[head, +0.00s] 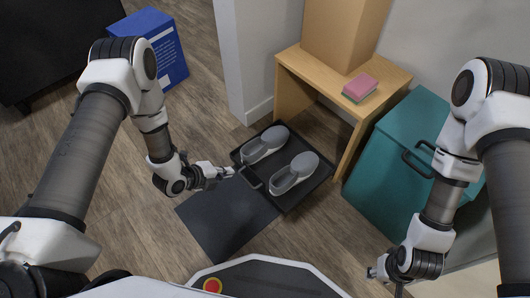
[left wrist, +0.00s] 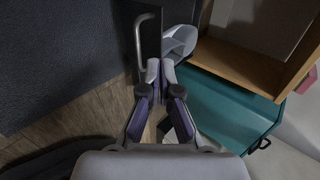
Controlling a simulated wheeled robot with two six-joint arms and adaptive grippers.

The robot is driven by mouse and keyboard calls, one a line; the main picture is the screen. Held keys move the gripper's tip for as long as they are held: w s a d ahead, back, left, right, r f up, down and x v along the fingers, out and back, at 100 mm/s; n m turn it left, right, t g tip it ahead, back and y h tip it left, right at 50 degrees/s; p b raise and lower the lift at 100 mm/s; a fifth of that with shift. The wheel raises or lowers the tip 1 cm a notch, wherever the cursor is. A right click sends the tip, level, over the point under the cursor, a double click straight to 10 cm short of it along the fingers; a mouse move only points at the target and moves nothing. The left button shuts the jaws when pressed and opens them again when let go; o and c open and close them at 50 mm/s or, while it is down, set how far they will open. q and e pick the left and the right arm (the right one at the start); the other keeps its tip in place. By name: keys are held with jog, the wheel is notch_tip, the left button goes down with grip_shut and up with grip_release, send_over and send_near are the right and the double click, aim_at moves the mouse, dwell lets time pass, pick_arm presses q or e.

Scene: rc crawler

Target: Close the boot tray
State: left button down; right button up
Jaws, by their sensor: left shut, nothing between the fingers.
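The black boot tray (head: 305,190) sits low in front of the wooden bench, its body sticking out from beneath the bench top. Two grey shoes (head: 293,173) lie in it. Its bar handle (head: 250,178) is on the near left side and also shows in the left wrist view (left wrist: 140,45). My left gripper (head: 229,172) is shut and empty, just left of the handle; in the left wrist view its fingertips (left wrist: 160,68) are beside the handle's end. I cannot tell whether they touch. My right gripper (head: 374,272) is low at the right, away from the tray, its fingers barely visible.
The wooden bench (head: 290,60) carries a cardboard box (head: 345,30) and a pink-and-green sponge-like block (head: 360,87). A teal chest (head: 405,135) with a dark handle stands right of it. A dark mat (head: 225,218) lies before the tray. A blue box (head: 165,50) stands far left.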

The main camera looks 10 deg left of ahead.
aim_at(250, 171)
pick_arm(q)
jog(key=b+x, duration=0.2)
jog(key=x, duration=0.1)
jog(key=b+x, duration=0.2)
jog(key=x, duration=0.1)
jog(key=a+f+b+x, duration=0.1)
jog(key=x, duration=0.2)
jog(key=shift+s+d+f+b, duration=0.1)
jog(key=shift+d+f+b, duration=0.15)
jog(key=shift+b, duration=0.15)
